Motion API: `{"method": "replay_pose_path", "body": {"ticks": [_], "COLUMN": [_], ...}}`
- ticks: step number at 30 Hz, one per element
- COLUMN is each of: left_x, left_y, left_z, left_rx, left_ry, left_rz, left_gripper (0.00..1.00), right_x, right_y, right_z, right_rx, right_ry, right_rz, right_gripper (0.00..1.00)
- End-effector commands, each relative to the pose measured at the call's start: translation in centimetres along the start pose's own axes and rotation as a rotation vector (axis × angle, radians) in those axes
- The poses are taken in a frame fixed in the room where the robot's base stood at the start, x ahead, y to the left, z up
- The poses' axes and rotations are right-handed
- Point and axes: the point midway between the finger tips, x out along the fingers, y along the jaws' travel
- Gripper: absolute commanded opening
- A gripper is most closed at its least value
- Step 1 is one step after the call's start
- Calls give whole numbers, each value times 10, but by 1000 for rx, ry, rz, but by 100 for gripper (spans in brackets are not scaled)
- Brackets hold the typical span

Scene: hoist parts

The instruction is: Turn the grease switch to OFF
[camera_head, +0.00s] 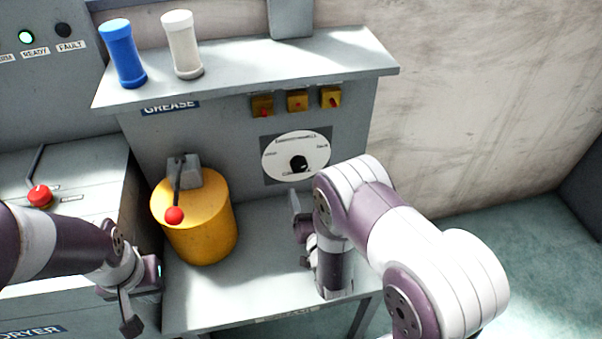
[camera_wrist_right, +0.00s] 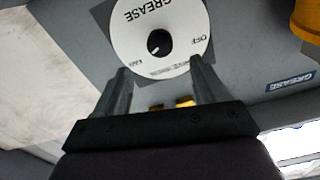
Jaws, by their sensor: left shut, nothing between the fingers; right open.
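The grease switch is a round white dial (camera_head: 285,150) with a black knob (camera_head: 299,163) on the grey upright panel. In the right wrist view the dial (camera_wrist_right: 185,25) appears turned over, with "GREASE" at the top and "OFF" at the right. A small white mark shows at the lower left of its knob (camera_wrist_right: 158,42). My right gripper (camera_head: 300,220) is open, in front of and below the dial. In the wrist view its two fingers (camera_wrist_right: 160,70) stand apart below the knob, not around it. My left gripper (camera_head: 130,322) is shut and empty, low at the left, far from the dial.
A yellow pot (camera_head: 205,230) with a red-tipped lever (camera_head: 174,214) stands left of the dial. Blue (camera_head: 122,55) and white (camera_head: 183,45) cylinders stand on the shelf above. Several small yellow switch boxes (camera_head: 297,100) sit above the dial. A red button (camera_head: 40,195) is at left.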

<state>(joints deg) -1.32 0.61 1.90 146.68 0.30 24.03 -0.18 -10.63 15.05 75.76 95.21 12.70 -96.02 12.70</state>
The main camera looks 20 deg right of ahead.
Motion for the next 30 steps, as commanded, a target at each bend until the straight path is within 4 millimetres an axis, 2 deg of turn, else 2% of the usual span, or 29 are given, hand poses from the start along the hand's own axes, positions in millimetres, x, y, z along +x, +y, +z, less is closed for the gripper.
{"method": "replay_pose_path", "body": {"ticks": [3, 9, 13, 21, 22, 24, 27, 30], "left_x": [5, 9, 10, 10, 10, 10, 10, 10], "left_y": [0, 0, 0, 0, 0, 0, 0, 0], "left_z": [1, 1, 1, 1, 1, 1, 1, 1], "left_rx": [0, 0, 0, 0, 0, 0, 0, 0], "left_ry": [0, 0, 0, 0, 0, 0, 0, 0], "left_rz": [0, 0, 0, 0, 0, 0, 0, 0], "left_gripper": [0, 0, 0, 0, 0, 0, 0, 0], "right_x": [32, 72, 84, 86, 86, 86, 86, 86], "right_y": [1, 0, 0, 0, 0, 0, 0, 0], "right_z": [1, 1, 1, 1, 1, 1, 1, 1], "right_rx": [0, -2, -3, -3, -2, -2, -2, -3], "right_ry": [4, 0, -1, -3, -3, -3, -3, -3], "right_rz": [1, 0, 0, 0, 0, 0, 0, 0], "right_gripper": [72, 72, 72, 72, 65, 42, 15, 15]}}
